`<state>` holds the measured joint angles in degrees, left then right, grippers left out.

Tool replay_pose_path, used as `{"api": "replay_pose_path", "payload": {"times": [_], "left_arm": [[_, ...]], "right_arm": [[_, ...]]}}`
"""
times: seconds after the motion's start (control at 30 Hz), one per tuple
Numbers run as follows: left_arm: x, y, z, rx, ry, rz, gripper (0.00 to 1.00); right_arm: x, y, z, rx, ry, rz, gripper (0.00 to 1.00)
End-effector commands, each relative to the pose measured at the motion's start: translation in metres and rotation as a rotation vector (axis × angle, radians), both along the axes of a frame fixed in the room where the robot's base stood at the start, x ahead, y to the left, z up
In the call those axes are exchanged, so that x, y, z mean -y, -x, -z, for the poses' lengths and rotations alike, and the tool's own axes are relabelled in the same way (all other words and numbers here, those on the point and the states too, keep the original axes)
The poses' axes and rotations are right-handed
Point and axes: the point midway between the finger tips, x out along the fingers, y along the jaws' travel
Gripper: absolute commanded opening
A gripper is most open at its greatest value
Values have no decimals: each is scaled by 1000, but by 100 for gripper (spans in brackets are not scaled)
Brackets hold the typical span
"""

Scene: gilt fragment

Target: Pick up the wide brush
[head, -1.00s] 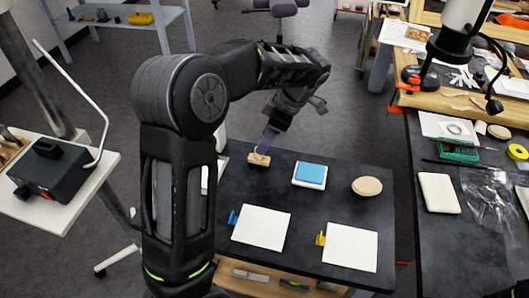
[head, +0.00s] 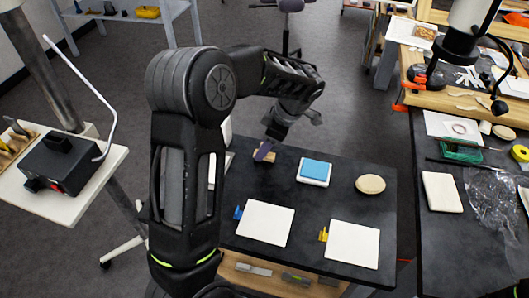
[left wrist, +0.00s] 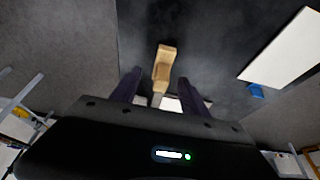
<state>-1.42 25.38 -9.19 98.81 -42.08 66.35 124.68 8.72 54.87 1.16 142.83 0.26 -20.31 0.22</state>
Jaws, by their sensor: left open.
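The wide brush, with a tan wooden body, lies near the far left edge of the dark table; in the head view its tan part (head: 270,157) is partly covered by my left gripper (head: 263,150). In the left wrist view the brush (left wrist: 164,66) lies between and beyond the fingertips, with a paler narrow part toward the palm. My left gripper (left wrist: 158,84) is open, with one purple-dark finger on each side of the brush. I see gaps beside it; whether a finger touches it is unclear. My right gripper is not in view.
On the dark table (head: 310,205) lie a blue-topped white pad (head: 315,171), a round tan disc (head: 371,184) and two white squares (head: 265,223) (head: 352,244) with blue (head: 238,212) and yellow (head: 323,234) pieces beside them. A cluttered bench (head: 440,225) stands at right.

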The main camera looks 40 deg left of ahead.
Motion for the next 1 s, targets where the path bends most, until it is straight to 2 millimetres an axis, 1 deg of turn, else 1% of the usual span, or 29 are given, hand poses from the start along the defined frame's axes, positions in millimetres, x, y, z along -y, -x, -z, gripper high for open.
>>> {"api": "replay_pose_path", "payload": {"times": [0.03, 0.1, 0.23, 0.83, 1.0], "left_arm": [[-4, 3, 4, -6, 0, -1, 53], [-7, 4, 15, -5, 0, -1, 53], [-11, 5, 26, -1, 0, 0, 53], [-11, 4, 27, 0, 0, 0, 53], [-11, 4, 27, 0, 0, 0, 39]], "right_arm": [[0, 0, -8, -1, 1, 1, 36], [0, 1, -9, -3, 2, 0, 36], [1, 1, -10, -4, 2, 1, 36], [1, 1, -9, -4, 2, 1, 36], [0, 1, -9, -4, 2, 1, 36]]}}
